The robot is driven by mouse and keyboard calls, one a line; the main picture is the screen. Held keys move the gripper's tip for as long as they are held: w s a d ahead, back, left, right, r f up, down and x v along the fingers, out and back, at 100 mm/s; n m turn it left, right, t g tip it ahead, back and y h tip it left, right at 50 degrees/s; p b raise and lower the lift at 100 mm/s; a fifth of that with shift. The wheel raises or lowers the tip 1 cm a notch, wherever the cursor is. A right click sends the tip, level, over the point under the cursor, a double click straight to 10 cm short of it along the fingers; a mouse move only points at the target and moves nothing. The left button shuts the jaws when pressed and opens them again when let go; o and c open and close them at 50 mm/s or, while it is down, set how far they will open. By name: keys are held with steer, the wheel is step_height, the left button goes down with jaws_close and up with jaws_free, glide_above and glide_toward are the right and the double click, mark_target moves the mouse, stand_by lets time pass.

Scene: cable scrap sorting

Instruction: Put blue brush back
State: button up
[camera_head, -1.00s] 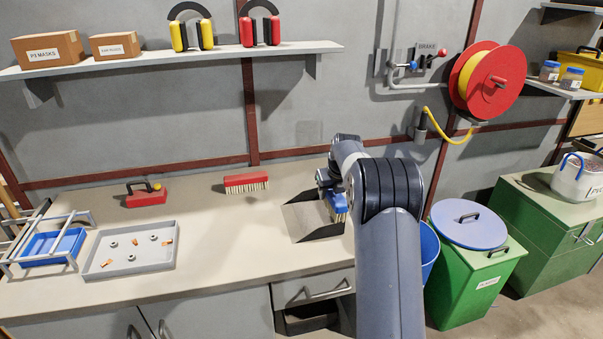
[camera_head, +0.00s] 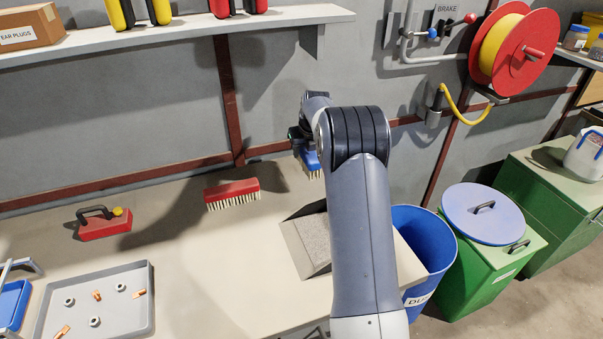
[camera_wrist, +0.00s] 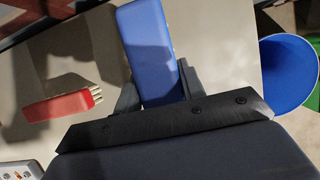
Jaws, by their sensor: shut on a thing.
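The blue brush (camera_head: 311,162) has pale bristles pointing down. It is held at the back of the bench, near the wall, partly hidden by my arm. In the wrist view the blue brush (camera_wrist: 148,50) shows as a blue block between the fingers. My gripper (camera_wrist: 156,92) is shut on it. In the head view my gripper (camera_head: 302,140) is mostly hidden behind the arm. I cannot tell whether the bristles touch the bench. A red brush (camera_head: 231,194) stands bristles down to the left of the blue one; it also shows in the wrist view (camera_wrist: 62,106).
A grey dustpan-like scoop (camera_head: 308,245) lies on the bench beside my arm. A red block with a black handle (camera_head: 103,226) and a grey tray (camera_head: 148,300) of small parts are at the left. A blue bin (camera_head: 425,235) stands right. A shelf (camera_head: 240,30) overhangs the back.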

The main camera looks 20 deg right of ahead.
mark_target(310, 153)
step_height(310, 153, down, 8)
steer(key=shift+f+p, duration=0.25)
steer(key=shift+p, duration=0.1)
steer(key=o, duration=0.9)
steer(key=shift+f, duration=0.1)
steer(key=b+v, duration=0.1)
steer(key=v, duration=1.1)
